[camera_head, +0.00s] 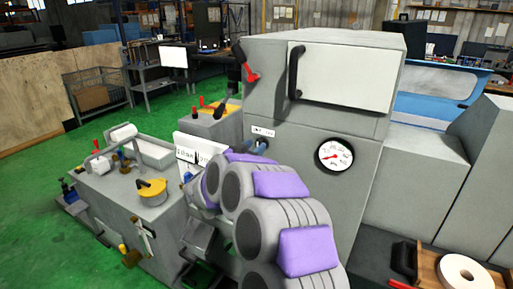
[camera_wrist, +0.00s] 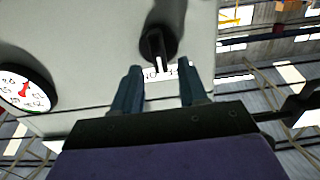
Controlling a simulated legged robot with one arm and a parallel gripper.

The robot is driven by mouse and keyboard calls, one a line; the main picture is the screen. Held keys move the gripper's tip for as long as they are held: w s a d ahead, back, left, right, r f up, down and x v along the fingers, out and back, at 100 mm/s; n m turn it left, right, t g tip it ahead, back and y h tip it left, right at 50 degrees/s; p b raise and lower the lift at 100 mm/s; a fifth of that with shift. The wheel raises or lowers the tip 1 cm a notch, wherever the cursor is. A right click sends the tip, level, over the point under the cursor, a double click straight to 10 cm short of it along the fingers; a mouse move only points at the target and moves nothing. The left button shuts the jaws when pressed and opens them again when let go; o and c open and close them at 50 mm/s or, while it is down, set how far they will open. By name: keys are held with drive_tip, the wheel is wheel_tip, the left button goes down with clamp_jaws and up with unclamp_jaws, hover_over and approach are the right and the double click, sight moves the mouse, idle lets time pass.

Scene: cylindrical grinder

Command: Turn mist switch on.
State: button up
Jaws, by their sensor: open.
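The mist switch is a dark round knob with a raised grip bar (camera_wrist: 158,42) on the grey machine face in the wrist view. A white label (camera_wrist: 165,73), partly hidden, lies beside it. In the head view, a small label (camera_head: 262,132) sits on the machine front just above my gripper (camera_head: 256,147), which mostly hides the switch. In the wrist view my gripper (camera_wrist: 160,78) is open, with its two blue-grey fingers pointing at the knob. The bar's near end shows between the fingertips. I cannot tell whether they touch it.
A round gauge (camera_head: 333,155) is to the right of the label, also in the wrist view (camera_wrist: 25,88). A red lever (camera_head: 250,73) and a door with a black handle (camera_head: 296,72) are above. A yellow-topped part (camera_head: 152,190) stands at left.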

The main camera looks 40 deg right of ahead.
drive_tip(key=shift+w+d, duration=0.15)
drive_tip(key=shift+d, duration=0.4)
drive_tip(key=shift+w+d, duration=0.1)
drive_tip(key=shift+w, duration=0.1)
drive_tip(key=shift+r, duration=0.1)
drive_tip(key=shift+d, duration=0.15)
clamp_jaws()
